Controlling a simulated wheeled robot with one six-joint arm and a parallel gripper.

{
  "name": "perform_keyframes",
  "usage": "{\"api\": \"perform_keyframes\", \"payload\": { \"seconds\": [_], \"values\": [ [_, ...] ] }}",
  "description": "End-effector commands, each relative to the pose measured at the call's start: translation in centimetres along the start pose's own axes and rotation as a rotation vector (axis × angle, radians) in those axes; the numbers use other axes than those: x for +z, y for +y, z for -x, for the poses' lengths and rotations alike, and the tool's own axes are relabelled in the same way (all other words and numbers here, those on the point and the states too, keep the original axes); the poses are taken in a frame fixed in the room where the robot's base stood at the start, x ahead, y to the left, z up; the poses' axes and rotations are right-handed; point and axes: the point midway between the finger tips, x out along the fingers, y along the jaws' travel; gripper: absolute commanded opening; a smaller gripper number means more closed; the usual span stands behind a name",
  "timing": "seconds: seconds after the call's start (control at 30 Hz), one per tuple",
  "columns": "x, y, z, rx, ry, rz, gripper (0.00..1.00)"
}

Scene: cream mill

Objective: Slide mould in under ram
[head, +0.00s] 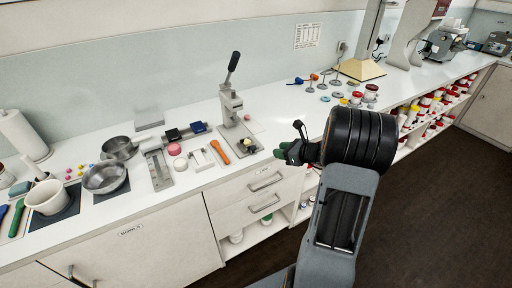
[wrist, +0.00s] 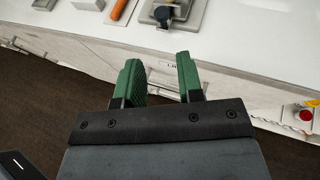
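A small dark piece with a pale yellowish top (head: 248,143), seemingly the mould, sits on the front of that plate, forward of the ram. My gripper (head: 282,153) is in front of the counter, to the right of the press. Its green fingers (wrist: 161,80) are apart with nothing between them, short of the block. The ram's tip is too small to make out.
Metal bowls (head: 105,178) stand further left. Drawers (head: 262,180) are below the counter edge. Small weights and pots lie to the right.

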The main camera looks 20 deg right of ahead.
Motion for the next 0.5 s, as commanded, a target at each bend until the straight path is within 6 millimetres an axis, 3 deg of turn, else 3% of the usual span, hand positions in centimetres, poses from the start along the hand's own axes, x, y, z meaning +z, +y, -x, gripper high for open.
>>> {"api": "perform_keyframes", "payload": {
  "seconds": [0.5],
  "values": [
    [0.1,-0.2,-9.1,-0.003,-0.003,-0.009,0.34]
  ]
}}
